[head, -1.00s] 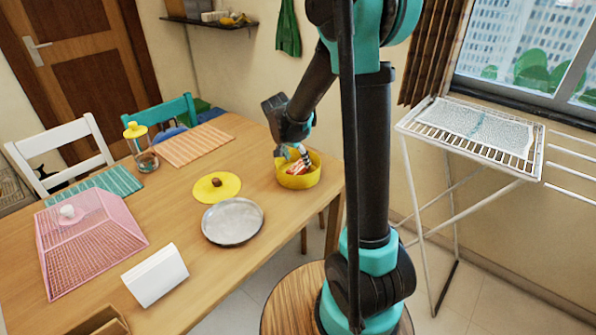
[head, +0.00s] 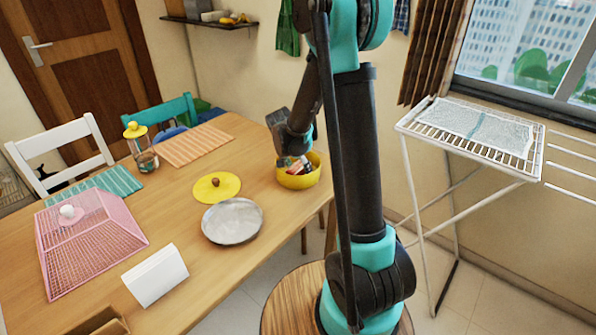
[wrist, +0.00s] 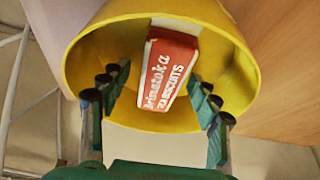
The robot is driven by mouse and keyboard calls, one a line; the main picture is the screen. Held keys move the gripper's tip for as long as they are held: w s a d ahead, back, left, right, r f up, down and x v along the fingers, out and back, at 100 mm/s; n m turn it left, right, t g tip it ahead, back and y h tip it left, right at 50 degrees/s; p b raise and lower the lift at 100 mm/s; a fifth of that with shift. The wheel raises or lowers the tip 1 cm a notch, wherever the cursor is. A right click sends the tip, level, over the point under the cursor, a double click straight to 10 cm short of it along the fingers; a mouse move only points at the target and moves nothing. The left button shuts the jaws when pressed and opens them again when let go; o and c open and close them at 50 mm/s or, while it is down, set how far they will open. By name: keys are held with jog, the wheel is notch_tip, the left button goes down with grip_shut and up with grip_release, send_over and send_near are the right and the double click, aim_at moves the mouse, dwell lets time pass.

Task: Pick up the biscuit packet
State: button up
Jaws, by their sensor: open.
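My gripper (wrist: 160,103) is open, with one dark, ribbed finger on each side of the packet's near end. I see gaps between fingers and packet. My gripper (head: 292,163) reaches down at the bowl in the head view, its fingers largely hidden.
A yellow lid (head: 215,187) and a metal plate (head: 232,221) lie left of the bowl on the wooden table (head: 195,262). A pink mesh cover (head: 85,245), a white folded block (head: 155,275) and a glass jar (head: 146,160) stand farther left.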

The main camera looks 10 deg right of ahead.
jog(key=shift+f, duration=0.2)
jog(key=shift+c, duration=0.5)
jog(key=c, duration=1.2)
